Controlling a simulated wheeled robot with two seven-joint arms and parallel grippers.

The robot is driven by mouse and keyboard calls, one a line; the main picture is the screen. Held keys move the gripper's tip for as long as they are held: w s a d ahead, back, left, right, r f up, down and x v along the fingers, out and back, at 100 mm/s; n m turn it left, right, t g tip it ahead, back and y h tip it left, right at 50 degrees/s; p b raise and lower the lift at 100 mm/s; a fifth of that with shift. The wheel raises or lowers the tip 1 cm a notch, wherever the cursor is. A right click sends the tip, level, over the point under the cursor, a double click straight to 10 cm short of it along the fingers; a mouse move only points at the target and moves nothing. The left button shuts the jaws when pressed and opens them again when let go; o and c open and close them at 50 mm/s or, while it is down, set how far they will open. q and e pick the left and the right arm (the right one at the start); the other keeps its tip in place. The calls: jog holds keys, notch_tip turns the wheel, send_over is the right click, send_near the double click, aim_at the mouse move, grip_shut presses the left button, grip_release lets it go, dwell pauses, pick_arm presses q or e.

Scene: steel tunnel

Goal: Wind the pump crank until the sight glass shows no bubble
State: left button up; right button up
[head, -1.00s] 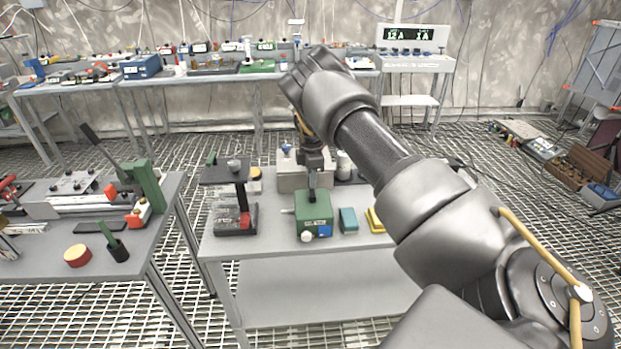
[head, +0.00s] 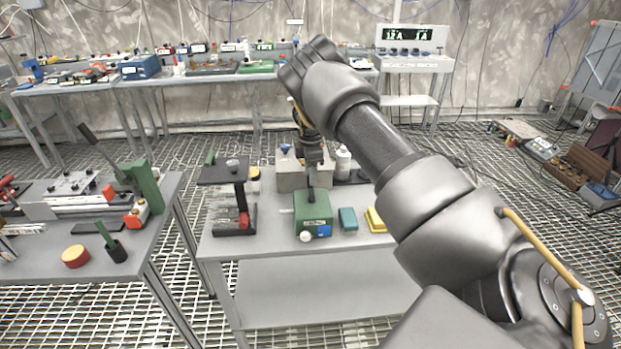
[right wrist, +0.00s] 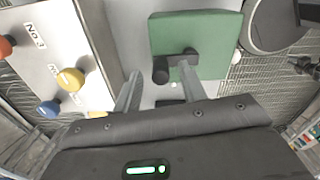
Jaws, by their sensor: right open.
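The green pump box (head: 313,212) stands on the middle table, and its top fills the upper middle of the right wrist view (right wrist: 200,38). A dark crank with a round black knob (right wrist: 160,72) lies over the box's near edge in the wrist view. My right gripper (head: 312,170) hangs pointing down just above the box. In the wrist view its two fingers (right wrist: 160,90) are apart, with the knob between and a little beyond them; I see no contact. I cannot make out the sight glass or any bubble. My left gripper is out of view.
A black stand (head: 233,195) is left of the pump; a teal block (head: 348,219) and a yellow block (head: 375,220) are right of it. A pale box marked No 3 (right wrist: 50,50) carries coloured knobs. The table's front strip is clear.

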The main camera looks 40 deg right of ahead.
notch_tip(320, 180, up, 9)
jog(key=b, duration=0.1)
dwell(0.4)
